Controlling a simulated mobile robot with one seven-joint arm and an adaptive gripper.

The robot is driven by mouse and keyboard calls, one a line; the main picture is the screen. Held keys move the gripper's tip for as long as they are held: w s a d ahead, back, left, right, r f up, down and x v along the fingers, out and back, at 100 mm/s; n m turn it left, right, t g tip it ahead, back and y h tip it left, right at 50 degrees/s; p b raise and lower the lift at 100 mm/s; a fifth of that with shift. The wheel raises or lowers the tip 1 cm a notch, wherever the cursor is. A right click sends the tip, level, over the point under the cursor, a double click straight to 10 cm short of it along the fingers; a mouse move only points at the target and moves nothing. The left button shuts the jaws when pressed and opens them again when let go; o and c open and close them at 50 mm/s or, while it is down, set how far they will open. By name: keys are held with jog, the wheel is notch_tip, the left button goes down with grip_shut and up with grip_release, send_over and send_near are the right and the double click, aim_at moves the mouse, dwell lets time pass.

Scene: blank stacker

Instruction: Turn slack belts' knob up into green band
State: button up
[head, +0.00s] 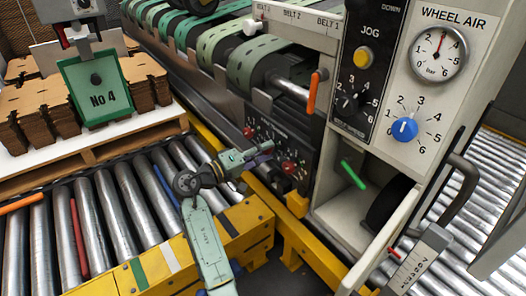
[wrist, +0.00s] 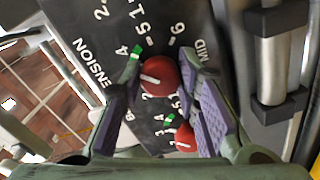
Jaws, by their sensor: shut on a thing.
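In the wrist view my gripper (wrist: 163,66) is shut on a red tension knob (wrist: 158,76), with purple pads on both sides. Its white pointer line points left in the picture, and a green band (wrist: 136,52) lies up and left of it near the 4. The word MID stands beside this dial. A second red knob (wrist: 186,140) is below, near its own green band (wrist: 169,120). In the head view my gripper (head: 262,153) reaches the dark tension panel (head: 262,117). Red knobs show at its left (head: 249,132) and right (head: 289,167); the held one is hidden. Green belts (head: 205,48) run above.
A control box with a blue wheel-air knob (head: 404,129), a yellow jog button (head: 363,57) and a gauge (head: 438,53) stands right. An orange handle (head: 314,92) juts out by the panel. Yellow rails and rollers (head: 112,205) lie below; cardboard blanks (head: 40,115) stand left.

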jog(key=o, duration=1.2)
jog(key=v, duration=1.2)
